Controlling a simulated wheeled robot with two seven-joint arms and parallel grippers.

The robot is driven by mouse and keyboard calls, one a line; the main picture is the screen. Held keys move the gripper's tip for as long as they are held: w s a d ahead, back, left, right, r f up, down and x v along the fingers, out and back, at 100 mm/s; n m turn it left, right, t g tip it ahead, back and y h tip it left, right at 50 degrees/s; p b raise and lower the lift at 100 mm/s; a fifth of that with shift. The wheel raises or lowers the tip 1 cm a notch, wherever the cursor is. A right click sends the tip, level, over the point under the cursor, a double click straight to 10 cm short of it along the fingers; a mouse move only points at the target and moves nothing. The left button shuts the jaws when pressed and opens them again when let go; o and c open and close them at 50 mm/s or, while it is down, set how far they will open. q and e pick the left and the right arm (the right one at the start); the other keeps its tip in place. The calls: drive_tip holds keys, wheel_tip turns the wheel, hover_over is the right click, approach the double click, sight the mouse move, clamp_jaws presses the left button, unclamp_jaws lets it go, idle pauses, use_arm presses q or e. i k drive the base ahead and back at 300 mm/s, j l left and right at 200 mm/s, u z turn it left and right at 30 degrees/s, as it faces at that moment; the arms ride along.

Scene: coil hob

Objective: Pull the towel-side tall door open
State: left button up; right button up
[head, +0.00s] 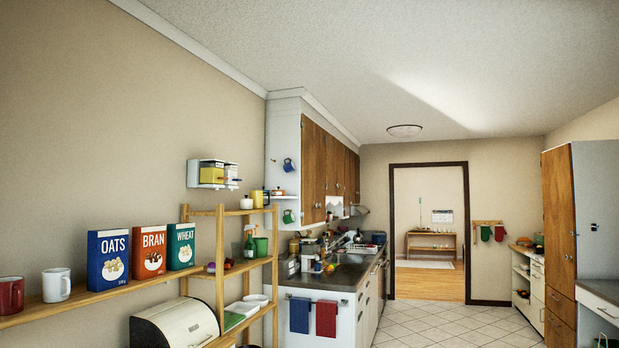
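A tall cabinet with a brown wooden front (558,215) stands at the right; its pale grey side faces me. A blue towel (299,315) and a red towel (326,319) hang on the end of the left counter, across the aisle from the cabinet. Which door is the towel-side one is not clear from this view. Neither of my grippers is in view.
The tiled aisle (430,325) is clear up to the doorway (430,230). A wooden shelf rack (220,262) and a wall shelf with cereal boxes (109,258) stand close at the left. A desk-like counter (600,290) juts in at the right edge.

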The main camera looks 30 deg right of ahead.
sight(308, 205)
drive_tip(key=i+l+z, duration=0.6)
drive_tip(key=i+l, duration=0.2)
drive_tip(key=i+l+z, duration=0.3)
drive_tip(key=i, duration=0.25)
drive_tip(key=i+l+z, duration=0.1)
drive_tip(key=i+z, duration=0.2)
drive_tip(key=i, duration=0.15)
drive_tip(key=i+z, duration=0.25)
drive_tip(key=i, duration=2.15)
